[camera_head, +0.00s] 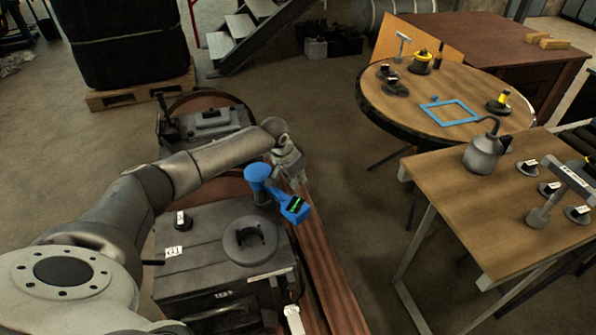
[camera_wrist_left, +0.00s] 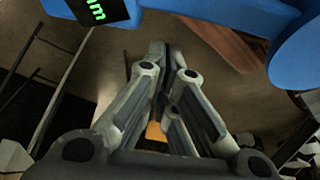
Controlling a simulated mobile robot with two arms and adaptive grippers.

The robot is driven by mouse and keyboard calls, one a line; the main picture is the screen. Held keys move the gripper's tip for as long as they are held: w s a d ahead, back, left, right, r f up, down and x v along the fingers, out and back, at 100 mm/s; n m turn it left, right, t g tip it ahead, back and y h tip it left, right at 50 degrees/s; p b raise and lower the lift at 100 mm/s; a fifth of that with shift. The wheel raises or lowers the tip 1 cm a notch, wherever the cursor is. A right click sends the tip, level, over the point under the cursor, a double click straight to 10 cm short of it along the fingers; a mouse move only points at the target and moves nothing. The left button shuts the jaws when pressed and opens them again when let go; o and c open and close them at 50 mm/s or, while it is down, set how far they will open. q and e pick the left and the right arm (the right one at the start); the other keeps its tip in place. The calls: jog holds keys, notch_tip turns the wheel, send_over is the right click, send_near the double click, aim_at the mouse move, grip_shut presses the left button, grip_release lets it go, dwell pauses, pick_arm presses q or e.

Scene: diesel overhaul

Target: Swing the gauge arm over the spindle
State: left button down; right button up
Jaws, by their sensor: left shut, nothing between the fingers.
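The blue gauge arm (camera_head: 280,199) runs from a round blue post head (camera_head: 258,172) to a black display with green digits (camera_head: 296,204), pointing toward the lower right. In the left wrist view the blue arm (camera_wrist_left: 210,22) crosses the top, with its display (camera_wrist_left: 97,10) at upper left. A dark round fitting with a slotted centre (camera_head: 250,241), apparently the spindle, sits on the grey machine top; the display is to its upper right, not above it. My left gripper (camera_head: 299,180) is shut and empty, close behind the gauge arm. Its closed fingertips (camera_wrist_left: 158,50) show below the blue arm; contact cannot be told.
The grey machine (camera_head: 205,225) fills the lower middle, with a wooden beam (camera_head: 325,260) along its right side. A wooden table with an oil can (camera_head: 484,153) stands right, and a round table (camera_head: 410,102) behind it. Open floor lies between.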

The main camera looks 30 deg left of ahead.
pick_arm(q)
jog(key=s+p, duration=0.1)
jog(key=s+m+p, duration=0.1)
jog(key=s, duration=0.1)
jog(key=s+m+p, duration=0.1)
jog(key=s, duration=0.1)
jog(key=shift+a+r+h, duration=0.2)
jog(key=shift+a+h, duration=0.1)
jog(key=shift+a, duration=0.1)
jog(key=s+a+m+g+h+p, duration=0.1)
jog(key=s+a+m+p, duration=0.1)
jog(key=s+m, duration=0.3)
jog(key=shift+s+a+p, duration=0.3)
jog(key=shift+s+a, duration=0.6)
pick_arm(e)
notch_tip(320, 180, up, 6)
jog(key=shift+s, duration=0.15)
pick_arm(q)
jog(key=shift+f, duration=0.15)
